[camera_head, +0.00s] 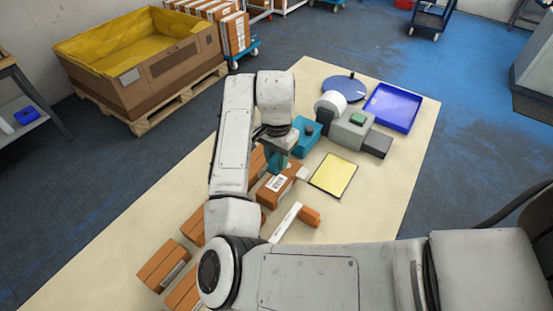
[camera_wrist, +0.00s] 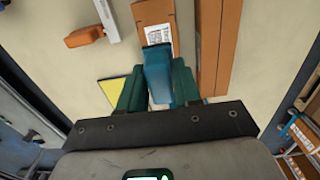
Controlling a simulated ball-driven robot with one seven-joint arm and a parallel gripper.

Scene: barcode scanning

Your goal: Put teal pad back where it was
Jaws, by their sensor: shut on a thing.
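My gripper (camera_head: 277,155) is shut on the teal pad (camera_wrist: 157,72), a teal block-like piece between the two dark green fingers in the wrist view. I hold it close over an orange-brown box (camera_head: 275,187) with a white barcode label, which also shows in the wrist view (camera_wrist: 155,15). The gap between the pad and the box is hard to judge. A separate teal holder-like thing (camera_head: 306,134) stands on the table to the right of my gripper. My fingers hide part of the held pad.
A yellow mat (camera_head: 334,174) with a dark edge lies right of the box. Behind it are a grey device (camera_head: 350,131), a white roll (camera_head: 330,103), a blue disc (camera_head: 344,87) and a blue tray (camera_head: 393,107). Several brown boxes (camera_head: 163,265) lie left. The table's right edge strip is clear.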

